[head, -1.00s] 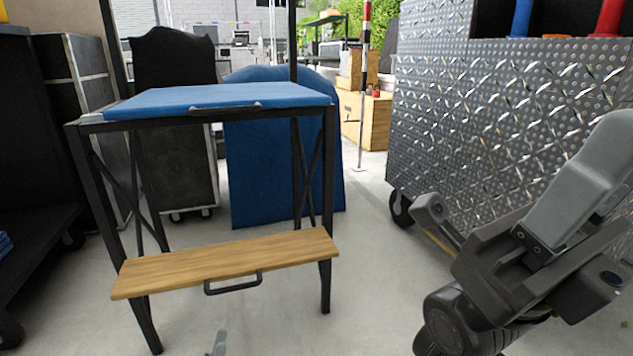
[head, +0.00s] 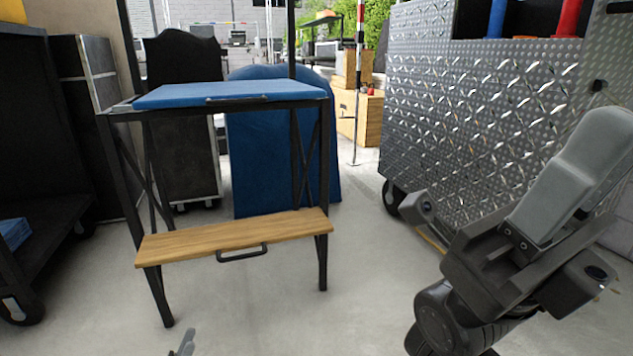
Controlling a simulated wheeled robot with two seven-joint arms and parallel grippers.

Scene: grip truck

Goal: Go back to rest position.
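Only the grey fingertips of my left gripper (head: 184,343) show, at the bottom edge left of centre. They are low over the floor, in front of the step stand, apart from it and with nothing visible between them. The rest of the gripper is cut off, so I cannot tell whether it is open or shut. A large grey and black part of my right arm fills the lower right. No fingertips of my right gripper can be made out.
The black-framed step stand (head: 238,240) has a blue top (head: 230,94) and a wooden lower step. A diamond-plate metal cart (head: 480,110) stands at right, behind my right arm. A dark shelf cart (head: 50,215) is at left. Open floor (head: 280,325) lies in front.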

